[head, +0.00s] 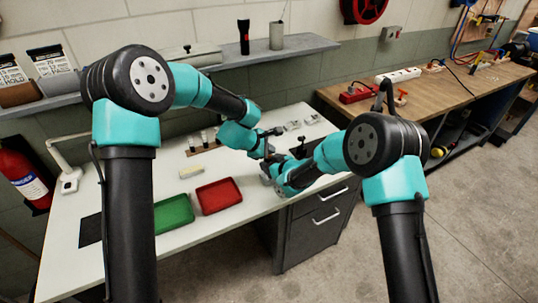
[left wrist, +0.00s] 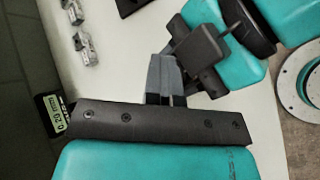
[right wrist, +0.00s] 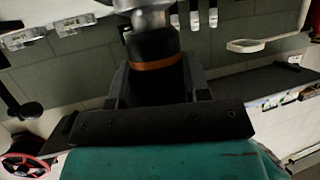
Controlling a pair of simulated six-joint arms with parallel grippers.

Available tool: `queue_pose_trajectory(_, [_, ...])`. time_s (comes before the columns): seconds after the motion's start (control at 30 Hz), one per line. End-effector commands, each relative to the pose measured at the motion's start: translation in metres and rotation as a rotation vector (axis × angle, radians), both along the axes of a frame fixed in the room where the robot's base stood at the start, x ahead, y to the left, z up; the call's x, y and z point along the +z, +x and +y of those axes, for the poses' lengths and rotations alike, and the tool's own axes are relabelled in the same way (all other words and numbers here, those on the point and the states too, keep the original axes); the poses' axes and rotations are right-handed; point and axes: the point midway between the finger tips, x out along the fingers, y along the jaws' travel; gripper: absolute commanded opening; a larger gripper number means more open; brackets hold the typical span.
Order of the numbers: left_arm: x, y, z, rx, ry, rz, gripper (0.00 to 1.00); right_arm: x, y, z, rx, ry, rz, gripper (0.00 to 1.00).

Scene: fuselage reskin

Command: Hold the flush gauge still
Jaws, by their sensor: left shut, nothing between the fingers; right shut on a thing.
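A dark cylinder (right wrist: 155,48) with an orange band and a silvery end sits between the fingers of my right gripper (right wrist: 157,88), which is shut on it. I cannot tell for sure that it is the flush gauge. A small digital display (left wrist: 56,114) reading about 0.29 shows past the left end of my left gripper's dark bar, which hides part of it. My left gripper (left wrist: 166,72) is shut and empty, close to dark parts at my right wrist. I cannot tell whether they touch. In the head view both grippers are close together over the table's right part.
A red tray (head: 219,196) and a green tray (head: 173,214) lie on the white table (head: 200,236). Small metal parts (head: 292,126) lie near its back. A shelf (head: 270,53) with a torch (head: 244,37) runs above. A wooden bench (head: 440,92) stands right.

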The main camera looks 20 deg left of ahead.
Motion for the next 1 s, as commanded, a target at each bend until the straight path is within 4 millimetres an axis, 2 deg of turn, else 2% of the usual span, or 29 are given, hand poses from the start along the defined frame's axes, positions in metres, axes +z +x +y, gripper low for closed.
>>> queue_pose_trajectory(0.03, [-0.0062,-0.0014,0.0002,-0.001,0.003,0.009,0.0,0.0008,-0.0006,0.0006,0.002,-0.001,-0.002,0.1])
queue_pose_trajectory(0.4, [-0.012,-0.0025,0.0006,-0.002,0.005,0.012,0.0,0.0022,-0.0008,0.0012,0.004,-0.001,-0.005,0.1])
queue_pose_trajectory(0.83, [-0.0112,-0.0032,-0.0006,-0.004,0.002,0.014,0.0,0.0045,0.0005,0.0016,0.004,0.004,-0.009,0.1])
queue_pose_trajectory(1.0, [-0.0052,-0.0032,-0.0016,-0.005,0.001,0.012,0.0,0.0049,0.0011,0.0016,0.002,0.005,-0.009,0.1])
